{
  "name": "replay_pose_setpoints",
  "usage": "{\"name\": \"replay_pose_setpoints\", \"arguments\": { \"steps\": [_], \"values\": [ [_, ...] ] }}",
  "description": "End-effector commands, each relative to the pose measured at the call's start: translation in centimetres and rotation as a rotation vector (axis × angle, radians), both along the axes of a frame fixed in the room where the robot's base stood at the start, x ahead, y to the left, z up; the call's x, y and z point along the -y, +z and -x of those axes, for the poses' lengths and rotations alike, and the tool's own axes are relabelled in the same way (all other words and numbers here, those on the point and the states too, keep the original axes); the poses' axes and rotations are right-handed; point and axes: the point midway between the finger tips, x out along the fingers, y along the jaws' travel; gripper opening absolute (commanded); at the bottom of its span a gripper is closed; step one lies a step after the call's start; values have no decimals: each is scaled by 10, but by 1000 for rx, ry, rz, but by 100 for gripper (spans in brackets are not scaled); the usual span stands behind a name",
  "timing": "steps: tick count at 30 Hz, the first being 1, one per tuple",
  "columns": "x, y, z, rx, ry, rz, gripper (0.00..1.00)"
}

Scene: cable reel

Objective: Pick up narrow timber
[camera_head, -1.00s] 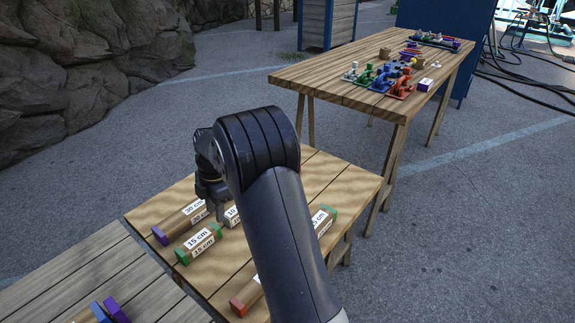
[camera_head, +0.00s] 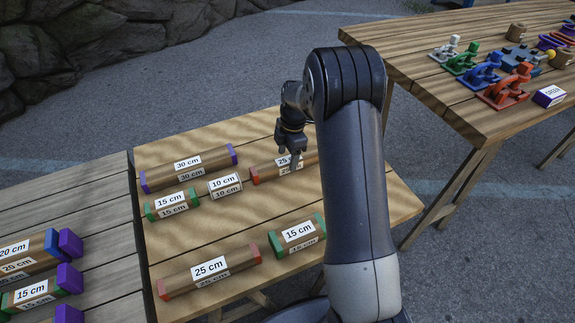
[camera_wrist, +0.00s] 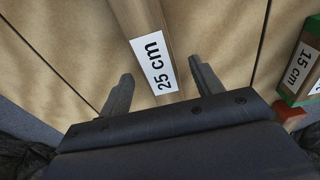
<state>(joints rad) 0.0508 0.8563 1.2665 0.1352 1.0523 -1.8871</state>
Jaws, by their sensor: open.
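The timbers are labelled blocks lying on a wooden table. A 25 cm timber with a red end (camera_head: 265,173) lies at the back, partly hidden by my arm and gripper. My gripper (camera_head: 286,160) points down at it. In the wrist view, the same 25 cm timber (camera_wrist: 135,22) runs between the two open fingers of my gripper (camera_wrist: 161,72), one on each side, with visible gaps. The fingers are not closed on it. I cannot tell how far the fingertips are above the table, or which timber is narrowest.
Nearby lie a 30 cm timber (camera_head: 205,163), a small 10 cm timber (camera_head: 225,186), two green-ended 15 cm timbers (camera_head: 171,205) (camera_head: 299,236) and another 25 cm timber (camera_head: 208,273). A grey bench (camera_head: 90,190) adjoins at left. A second table (camera_head: 420,70) stands at right.

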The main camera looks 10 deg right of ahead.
Motion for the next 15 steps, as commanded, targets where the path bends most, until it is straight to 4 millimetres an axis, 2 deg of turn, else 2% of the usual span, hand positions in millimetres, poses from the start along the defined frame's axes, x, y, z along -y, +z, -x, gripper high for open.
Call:
{"name": "replay_pose_setpoints", "arguments": {
  "steps": [1,5,12,15],
  "values": [
    [-1,-11,0,-4,0,0,62],
    [-3,-27,1,-2,0,-1,62],
    [-3,-28,0,0,0,0,62],
    [-3,-28,0,0,0,0,54]
  ]
}}
